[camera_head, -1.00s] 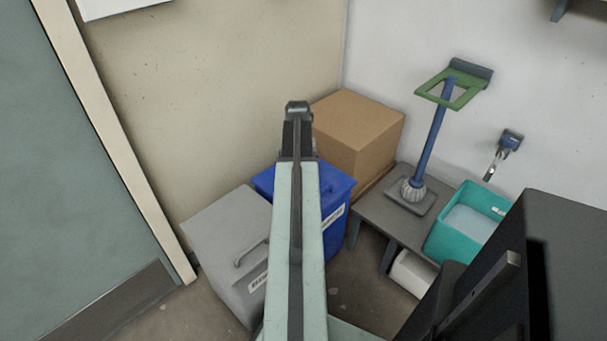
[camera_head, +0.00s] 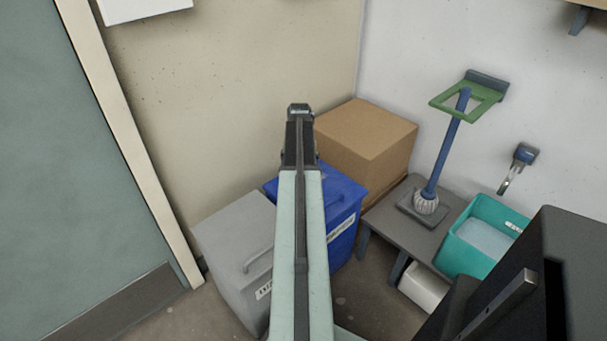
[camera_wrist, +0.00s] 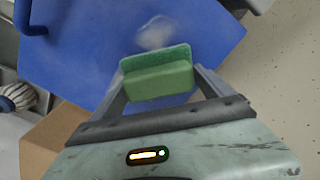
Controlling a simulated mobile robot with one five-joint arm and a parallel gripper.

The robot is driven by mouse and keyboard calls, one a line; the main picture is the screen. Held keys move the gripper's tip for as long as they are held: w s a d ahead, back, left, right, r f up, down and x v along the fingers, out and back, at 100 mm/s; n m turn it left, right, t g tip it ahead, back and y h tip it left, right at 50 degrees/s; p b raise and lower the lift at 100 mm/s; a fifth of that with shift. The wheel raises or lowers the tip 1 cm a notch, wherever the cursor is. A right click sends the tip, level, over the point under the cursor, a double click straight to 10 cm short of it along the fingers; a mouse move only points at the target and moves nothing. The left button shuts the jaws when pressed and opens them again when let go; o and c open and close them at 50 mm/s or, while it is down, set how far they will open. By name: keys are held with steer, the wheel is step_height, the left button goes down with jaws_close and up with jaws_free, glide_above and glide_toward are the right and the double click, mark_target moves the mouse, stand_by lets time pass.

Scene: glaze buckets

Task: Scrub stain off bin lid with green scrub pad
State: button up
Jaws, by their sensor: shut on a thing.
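In the wrist view my gripper (camera_wrist: 158,82) is shut on the green scrub pad (camera_wrist: 157,80), with a finger on each side of it. The blue bin lid (camera_wrist: 75,70) lies beyond the pad. A pale smudged stain (camera_wrist: 155,33) shows on the lid, just past the pad's far edge. I cannot tell whether the pad touches the lid. In the head view the blue bin (camera_head: 343,235) stands partly behind my arm, with its lid (camera_head: 342,187) on top. My gripper's fingertips and the pad are hidden there.
A grey lidded bin (camera_head: 225,235) stands left of the blue one. A cardboard box (camera_head: 365,135) is behind it. To the right, a low grey table (camera_head: 405,220) holds a blue-handled brush (camera_head: 440,160) and a teal bucket (camera_head: 460,255). A door is at left.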

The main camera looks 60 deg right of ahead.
mark_target(326, 184)
steer(key=shift+w+d, duration=0.2)
steer(key=shift+w, duration=0.3)
steer(key=shift+w+d, duration=0.15)
steer(key=shift+w, duration=0.35)
steer(key=shift+s+d, duration=0.25)
steer(key=shift+d, duration=0.35)
steer(key=shift+s+d, duration=0.2)
steer(key=shift+d, duration=0.35)
steer(key=shift+s+a, duration=0.6)
steer(key=shift+s, duration=1.1)
steer(key=shift+s+a, duration=0.55)
steer(key=shift+s, duration=1.15)
steer(key=shift+s+a, duration=0.6)
steer(key=shift+s, duration=1.1)
steer(key=shift+s+d+f, duration=0.1)
steer(key=shift+s+d, duration=0.1)
steer(key=shift+d, duration=0.4)
steer(key=shift+s+d+f, duration=0.1)
steer(key=shift+s+d, duration=0.05)
steer(key=shift+d, duration=0.45)
steer(key=shift+w+d, duration=0.55)
steer(key=shift+w, duration=1.15)
steer(key=shift+w+d, duration=0.6)
steer(key=shift+w, duration=1.15)
steer(key=shift+w+d, duration=0.55)
steer(key=shift+w, duration=1.15)
steer(key=shift+r, duration=0.15)
